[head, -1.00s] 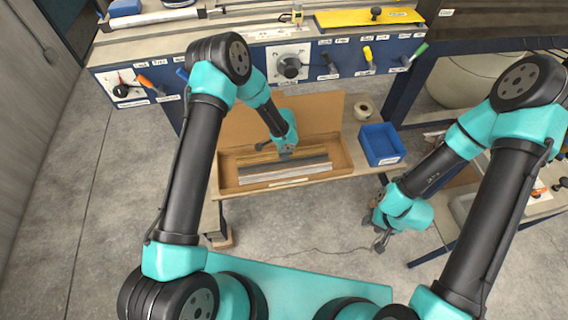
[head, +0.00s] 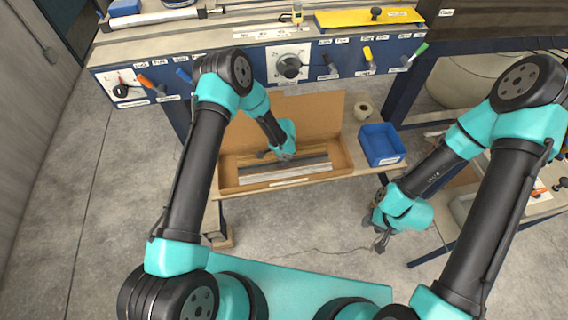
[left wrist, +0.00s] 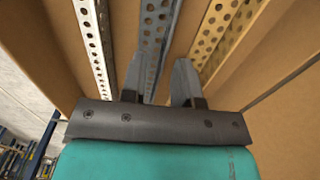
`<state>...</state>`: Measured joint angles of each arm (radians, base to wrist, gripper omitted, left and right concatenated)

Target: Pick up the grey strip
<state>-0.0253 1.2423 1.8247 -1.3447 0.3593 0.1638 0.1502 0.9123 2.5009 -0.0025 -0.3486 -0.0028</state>
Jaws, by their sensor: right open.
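A grey perforated strip (left wrist: 156,32) runs lengthwise in an open cardboard box, between a silver strip (left wrist: 95,40) and a tan strip (left wrist: 216,35). In the head view the dark grey strip (head: 312,163) is partly covered by my left gripper (head: 272,156), which is down inside the box. In the left wrist view my left gripper (left wrist: 161,65) has its two fingers apart, with the grey strip appearing between them, nearer the left finger. Contact cannot be told. My right gripper (head: 380,242) is open and empty, over the floor right of the box.
The cardboard box (head: 346,155) stands on a bench, its lid raised behind. A blue bin (head: 381,144) and a tape roll (head: 364,110) sit to its right. Behind is a machine panel with a dial (head: 289,67) and several levers. The floor in front is clear.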

